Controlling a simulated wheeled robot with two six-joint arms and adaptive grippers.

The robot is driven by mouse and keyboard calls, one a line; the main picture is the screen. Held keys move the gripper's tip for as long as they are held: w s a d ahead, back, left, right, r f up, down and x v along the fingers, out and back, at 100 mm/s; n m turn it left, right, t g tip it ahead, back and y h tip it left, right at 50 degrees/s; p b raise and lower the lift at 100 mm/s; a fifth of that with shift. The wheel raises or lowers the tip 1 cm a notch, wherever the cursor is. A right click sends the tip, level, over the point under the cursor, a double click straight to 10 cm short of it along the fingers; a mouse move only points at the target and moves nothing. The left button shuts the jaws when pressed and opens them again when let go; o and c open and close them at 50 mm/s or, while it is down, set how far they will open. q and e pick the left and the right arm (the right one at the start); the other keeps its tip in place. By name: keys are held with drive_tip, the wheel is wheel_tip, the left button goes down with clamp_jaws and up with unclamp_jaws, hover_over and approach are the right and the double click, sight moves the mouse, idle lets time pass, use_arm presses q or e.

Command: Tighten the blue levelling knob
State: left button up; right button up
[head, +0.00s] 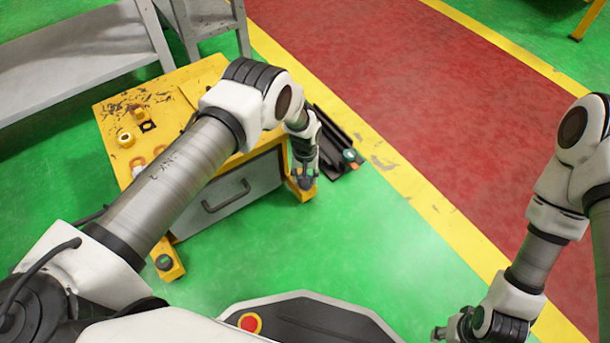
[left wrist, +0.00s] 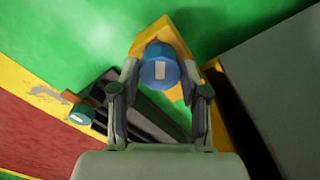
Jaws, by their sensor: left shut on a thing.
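The blue levelling knob (left wrist: 159,68) has a pale rectangular mark on its top. In the left wrist view it sits over a yellow corner foot, between the two fingertips of my left gripper (left wrist: 160,78). In the head view my left gripper (head: 305,178) points down at the yellow foot (head: 300,194) at the cart's right front corner, and its fingers mostly hide the knob. My left gripper is shut on the knob. My right gripper (head: 455,328) is at the bottom right, far from the cart, and its fingers are too small to read.
The yellow cart (head: 100,112) has a grey drawer front (head: 240,200). A dark green knob (head: 164,262) is on its left front foot. A black frame (head: 335,135) with a teal knob (head: 350,155) lies right of the cart. Grey shelving (head: 75,45) stands behind. The green floor in front is clear.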

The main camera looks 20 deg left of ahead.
use_arm(q)
drive_tip(key=m, duration=0.7)
drive_tip(key=shift+r+p, duration=0.15)
drive_tip(key=shift+p, duration=0.2)
drive_tip(key=m, duration=0.6)
drive_tip(key=shift+w, duration=0.1)
drive_tip(key=shift+m, duration=0.4)
drive_tip(key=o, duration=1.1)
drive_tip(key=shift+r, duration=0.1)
wheel_tip(320, 180, up, 12)
drive_tip(key=shift+f, duration=0.1)
